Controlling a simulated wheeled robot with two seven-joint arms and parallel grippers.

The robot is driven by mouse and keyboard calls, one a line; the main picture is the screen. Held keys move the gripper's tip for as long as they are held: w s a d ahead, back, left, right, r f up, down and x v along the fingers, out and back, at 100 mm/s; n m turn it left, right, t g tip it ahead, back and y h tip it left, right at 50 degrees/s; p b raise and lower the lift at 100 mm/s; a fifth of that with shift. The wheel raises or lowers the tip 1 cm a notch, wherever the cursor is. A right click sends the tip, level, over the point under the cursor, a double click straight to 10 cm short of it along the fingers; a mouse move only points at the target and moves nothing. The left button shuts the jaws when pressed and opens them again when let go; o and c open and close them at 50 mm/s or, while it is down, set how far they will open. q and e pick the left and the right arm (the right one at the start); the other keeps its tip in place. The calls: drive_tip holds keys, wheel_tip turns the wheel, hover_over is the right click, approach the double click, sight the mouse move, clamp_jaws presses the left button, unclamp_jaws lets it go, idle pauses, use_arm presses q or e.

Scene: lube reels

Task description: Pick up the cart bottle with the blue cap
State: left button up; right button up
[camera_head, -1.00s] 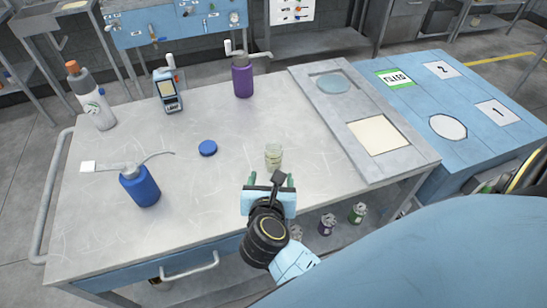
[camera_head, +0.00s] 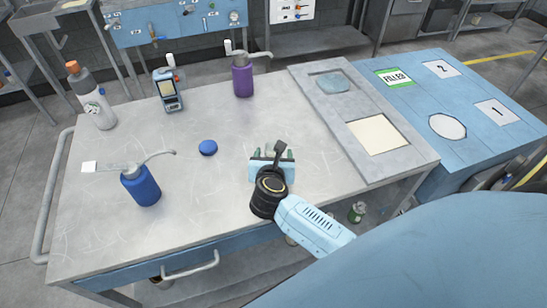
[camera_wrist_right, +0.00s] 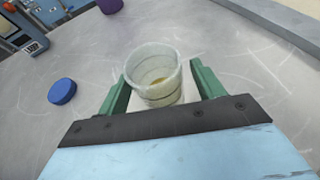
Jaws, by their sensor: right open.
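A small clear open jar (camera_wrist_right: 155,78) with a little yellowish liquid stands upright on the grey cart top (camera_head: 110,225). A loose blue cap (camera_head: 208,148) lies flat on the cart to its left; it also shows in the right wrist view (camera_wrist_right: 62,91). My right gripper (camera_head: 272,154) is open, with one green finger on each side of the jar. Whether the fingers touch it I cannot tell. The gripper mostly hides the jar in the head view. No bottle wearing a blue cap is visible. My left gripper is not in view.
A blue pump bottle (camera_head: 141,188) stands at left front, a grey bottle with an orange top (camera_head: 91,100) at far left. A handheld device (camera_head: 168,92) and a purple bottle (camera_head: 242,78) stand behind. A raised grey panel (camera_head: 345,105) lies on the right.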

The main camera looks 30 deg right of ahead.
drive_tip(key=c, duration=1.1)
